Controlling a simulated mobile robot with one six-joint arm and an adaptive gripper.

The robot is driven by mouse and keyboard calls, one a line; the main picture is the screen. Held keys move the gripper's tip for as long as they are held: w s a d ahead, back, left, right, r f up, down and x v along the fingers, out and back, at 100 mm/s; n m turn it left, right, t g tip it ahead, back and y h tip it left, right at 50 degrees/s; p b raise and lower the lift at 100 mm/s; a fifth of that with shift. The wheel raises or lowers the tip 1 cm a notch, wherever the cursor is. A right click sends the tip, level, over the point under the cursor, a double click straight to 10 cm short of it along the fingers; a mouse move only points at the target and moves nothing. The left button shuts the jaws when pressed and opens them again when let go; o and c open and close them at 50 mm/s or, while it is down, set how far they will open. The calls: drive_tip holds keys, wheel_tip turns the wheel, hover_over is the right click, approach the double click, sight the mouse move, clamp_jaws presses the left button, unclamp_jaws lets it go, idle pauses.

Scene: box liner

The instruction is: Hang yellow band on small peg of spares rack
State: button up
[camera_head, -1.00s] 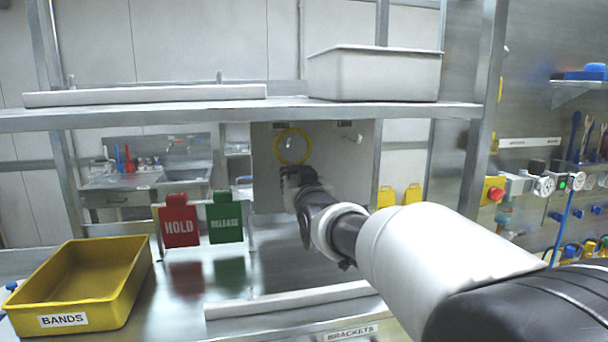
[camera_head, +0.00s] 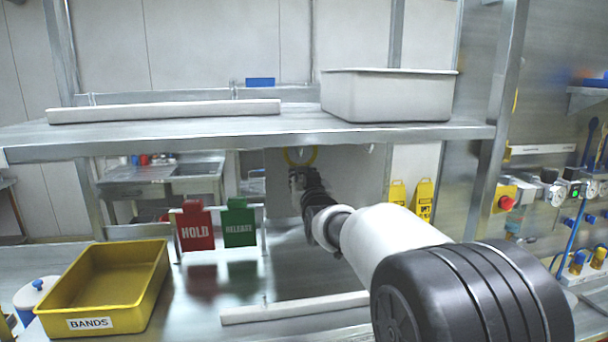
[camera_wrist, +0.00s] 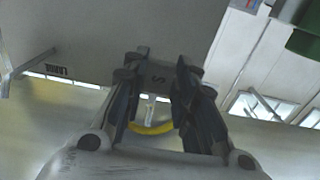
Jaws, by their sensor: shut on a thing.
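The yellow band (camera_head: 300,157) is in front of the grey spares rack panel (camera_head: 350,180), just under the shelf; the shelf edge hides its top. My gripper (camera_head: 297,172) is shut on the band at its lower side. In the wrist view, a yellow arc of the band (camera_wrist: 152,130) shows between the fingers of my gripper (camera_wrist: 160,66), beside a pale stub that may be the small peg (camera_wrist: 150,106). I cannot tell whether the band is around that peg. The rack panel (camera_wrist: 100,35) fills the upper left, with the large peg (camera_wrist: 36,62) near its "LARGE" label.
The shelf (camera_head: 250,137) runs right above my gripper and carries a grey bin (camera_head: 388,97). A yellow BANDS tray (camera_head: 75,310) stands at left. Red HOLD (camera_head: 195,230) and green RELEASE (camera_head: 239,227) signs stand left of my arm. Valves and gauges line the right wall.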

drive_tip(key=shift+p+x, duration=0.85)
drive_tip(key=shift+x, duration=0.15)
drive_tip(key=shift+w+f, duration=0.1)
drive_tip(key=shift+w, duration=0.05)
drive_tip(key=shift+w+f+b, duration=0.15)
drive_tip(key=shift+f+b, duration=1.05)
drive_tip(key=shift+f, duration=0.05)
drive_tip(key=o, duration=1.1)
drive_tip(key=o, duration=0.6)
